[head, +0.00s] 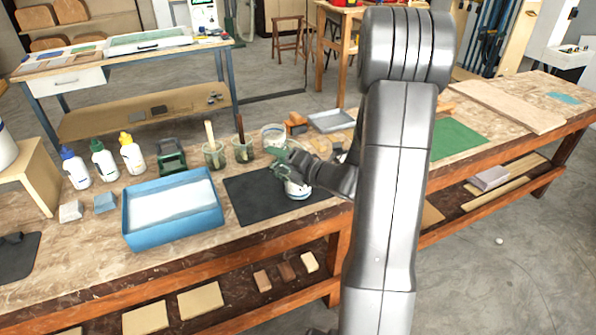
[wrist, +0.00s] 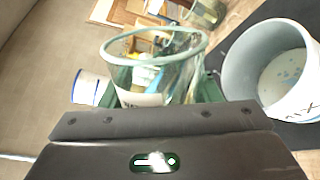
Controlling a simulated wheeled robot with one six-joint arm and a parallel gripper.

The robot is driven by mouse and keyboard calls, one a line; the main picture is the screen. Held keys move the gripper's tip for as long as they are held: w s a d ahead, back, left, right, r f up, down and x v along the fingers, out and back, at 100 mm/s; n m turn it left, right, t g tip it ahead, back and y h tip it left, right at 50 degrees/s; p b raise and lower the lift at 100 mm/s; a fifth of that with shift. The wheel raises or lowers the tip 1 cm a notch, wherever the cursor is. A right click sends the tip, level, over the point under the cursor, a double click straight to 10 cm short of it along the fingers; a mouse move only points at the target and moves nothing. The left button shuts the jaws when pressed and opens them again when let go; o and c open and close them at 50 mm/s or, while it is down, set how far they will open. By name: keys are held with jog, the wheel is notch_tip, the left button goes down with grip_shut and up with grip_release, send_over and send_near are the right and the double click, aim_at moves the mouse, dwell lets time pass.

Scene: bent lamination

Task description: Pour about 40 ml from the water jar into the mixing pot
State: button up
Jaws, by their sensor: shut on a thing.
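The water jar (wrist: 150,75) is clear with a greenish rim and a white label. My gripper (head: 288,158) is shut on it, with green fingers on either side of it in the wrist view. The white mixing pot (wrist: 265,72), with dark lettering, stands beside the jar on the right in the wrist view, with something pale inside. In the head view the pot (head: 297,190) sits on the dark mat below my gripper, its top partly covered.
A blue tray (head: 172,236) lies left of the dark mat (head: 255,205). Two jars holding tools (head: 214,155) (head: 243,150) stand behind the mat. Several capped bottles (head: 132,154) stand at the left. A grey tray (head: 332,121) lies behind. The mat's front part is clear.

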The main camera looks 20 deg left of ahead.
jog(key=shift+f+m+p, duration=0.15)
jog(key=shift+m+p, duration=0.2)
jog(key=shift+m, duration=0.05)
dwell(0.6)
jog(key=shift+s, duration=0.1)
jog(key=shift+s, duration=0.4)
jog(key=shift+s+f+m, duration=0.1)
jog(key=shift+m, duration=0.2)
jog(key=shift+s+a, duration=0.15)
jog(key=shift+s, duration=0.15)
jog(key=shift+p, duration=0.65)
